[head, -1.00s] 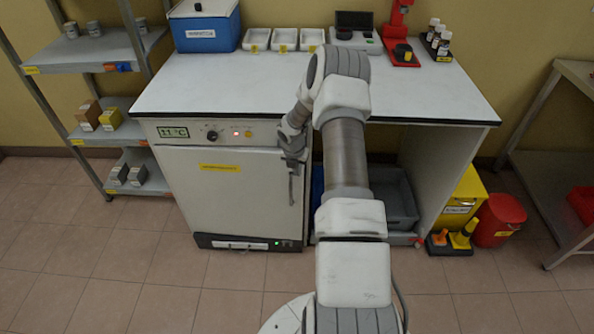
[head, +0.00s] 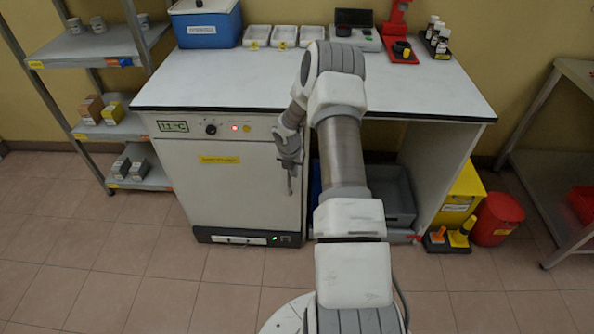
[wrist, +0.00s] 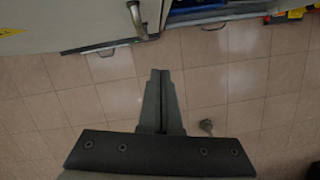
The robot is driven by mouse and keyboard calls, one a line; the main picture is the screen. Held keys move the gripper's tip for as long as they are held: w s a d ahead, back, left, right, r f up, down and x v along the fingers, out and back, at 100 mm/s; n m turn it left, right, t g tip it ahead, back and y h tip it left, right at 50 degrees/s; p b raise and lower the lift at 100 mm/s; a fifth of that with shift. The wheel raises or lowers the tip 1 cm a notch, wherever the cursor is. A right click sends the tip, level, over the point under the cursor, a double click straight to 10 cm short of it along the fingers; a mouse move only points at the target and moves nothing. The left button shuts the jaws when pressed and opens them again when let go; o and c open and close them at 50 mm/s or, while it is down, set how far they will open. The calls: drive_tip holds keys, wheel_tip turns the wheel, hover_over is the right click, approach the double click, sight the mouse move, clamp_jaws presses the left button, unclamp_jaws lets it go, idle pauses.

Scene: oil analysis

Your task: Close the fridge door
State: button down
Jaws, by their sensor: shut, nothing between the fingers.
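The white fridge (head: 185,129) stands under the left part of the bench. Its door (head: 232,192) has a yellow label, and it looks flush or nearly flush with the body; any small gap is too fine to tell. My gripper (wrist: 160,72) is shut and empty in the wrist view, pointing at the floor side of the door's front. In the head view my gripper (head: 290,160) is at the door's right edge, near the handle. The grey door handle (wrist: 137,20) shows in the wrist view, apart from the fingers.
The bench top (head: 270,78) lies above the fridge, with a blue cool box (head: 207,25) and trays at its back. A grey bin (head: 395,195) sits under the bench. A yellow bin (head: 462,195) and red bucket (head: 497,220) stand right. Floor in front is clear.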

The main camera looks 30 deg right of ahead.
drive_tip(key=s+a+r+m+p, duration=0.2)
drive_tip(key=s+a+r+m, duration=0.2)
drive_tip(key=r, duration=0.8)
drive_tip(key=s+a+r+m+t+h+p, duration=0.1)
drive_tip(key=s+a+r+m, duration=0.25)
drive_tip(key=r, duration=0.95)
drive_tip(key=s+a+r+m+p, duration=0.25)
drive_tip(key=a+r+m, duration=0.25)
drive_tip(key=r, duration=0.7)
drive_tip(key=s+a+r+m+t+y, duration=0.1)
drive_tip(key=s+a+r+m, duration=0.2)
drive_tip(key=s, duration=0.4)
drive_tip(key=s+a+r+m+t+y+p, duration=0.1)
drive_tip(key=s+a+r+m, duration=0.3)
drive_tip(key=s+a+m, duration=0.1)
drive_tip(key=s+a+r+m+y, duration=0.1)
drive_tip(key=s+a+r+m, duration=0.2)
drive_tip(key=s, duration=0.5)
drive_tip(key=a+m, duration=0.1)
drive_tip(key=m, duration=0.1)
drive_tip(key=shift+s+a+r+m+t+p, duration=0.2)
drive_tip(key=shift+s+r+m+t+p, duration=0.1)
drive_tip(key=shift+s+r+m+t, duration=0.1)
